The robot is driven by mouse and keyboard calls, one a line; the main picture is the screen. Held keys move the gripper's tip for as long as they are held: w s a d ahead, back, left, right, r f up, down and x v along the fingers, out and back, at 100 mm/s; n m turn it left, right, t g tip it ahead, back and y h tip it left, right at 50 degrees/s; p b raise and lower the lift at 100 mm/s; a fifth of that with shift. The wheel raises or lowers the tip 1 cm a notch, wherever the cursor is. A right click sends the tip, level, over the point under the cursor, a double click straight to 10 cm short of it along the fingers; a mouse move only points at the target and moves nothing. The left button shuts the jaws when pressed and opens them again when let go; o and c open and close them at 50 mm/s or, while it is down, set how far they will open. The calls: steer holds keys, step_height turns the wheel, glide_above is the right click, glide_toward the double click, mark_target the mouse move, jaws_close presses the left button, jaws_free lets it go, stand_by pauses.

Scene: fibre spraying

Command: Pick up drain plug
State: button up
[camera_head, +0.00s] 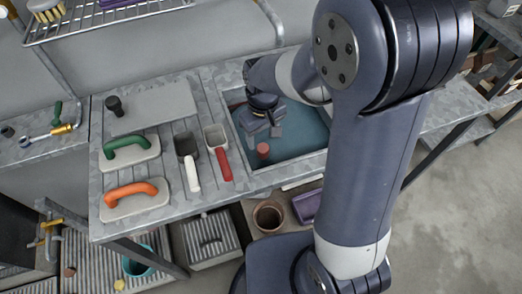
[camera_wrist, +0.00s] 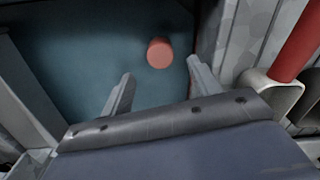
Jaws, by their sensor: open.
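A small red cylinder (camera_head: 263,150), which looks like the drain plug, is in the blue-green basin (camera_head: 305,140) near its front left side. In the wrist view the red plug (camera_wrist: 160,53) shows beyond my fingertips, a little right of the middle between them. My gripper (camera_head: 268,130) is over the basin, just behind the plug in the head view. In the wrist view my gripper (camera_wrist: 160,72) has its two fingers spread apart with nothing between them. I cannot tell how high the fingers are above the basin floor.
Left of the basin on the grey counter lie a red-handled scoop (camera_head: 217,150), a white-handled scoop (camera_head: 187,155), a green-handled float (camera_head: 128,148) and an orange-handled float (camera_head: 133,198). The basin rim (camera_head: 285,178) runs close to the plug. A brown pot (camera_head: 268,216) stands below.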

mark_target(263, 147)
step_height(263, 147, down, 2)
steer(key=shift+f, duration=0.1)
steer(key=shift+s+f, duration=0.2)
steer(key=shift+f, duration=2.55)
steer(key=c, duration=1.1)
steer(key=shift+r, duration=0.1)
step_height(263, 147, up, 10)
